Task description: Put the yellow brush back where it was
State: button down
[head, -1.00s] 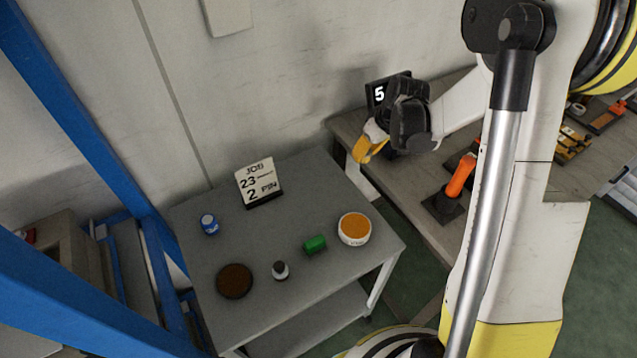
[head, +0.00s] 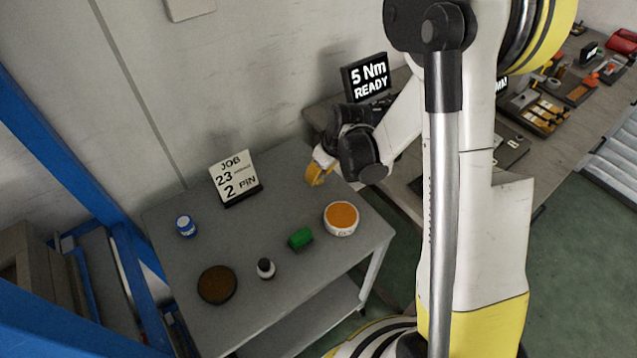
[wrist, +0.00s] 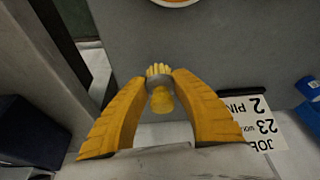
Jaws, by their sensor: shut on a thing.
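The yellow brush (wrist: 160,98) is held upright-looking in the wrist view, its pale yellow bristles away from the palm and a grey band below them. My gripper (wrist: 160,80) is shut on it, one yellow finger on each side. In the head view my gripper (head: 318,174) hangs above the back right part of the grey cart top (head: 240,245). There I cannot tell the brush from the yellow fingers.
On the cart are a job sign (head: 234,180), a blue can (head: 186,226), a brown disc (head: 217,284), a small dark bottle (head: 265,269), a green block (head: 301,238) and a white tub with orange contents (head: 341,218). A display (head: 367,78) stands on the bench behind. The cart's middle is clear.

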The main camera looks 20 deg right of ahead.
aim_at(318, 181)
jog(key=shift+f+b, duration=0.55)
jog(key=shift+f, duration=0.95)
jog(key=shift+f, duration=0.15)
jog(key=c, duration=1.1)
grip_release()
jog(key=shift+c, duration=0.2)
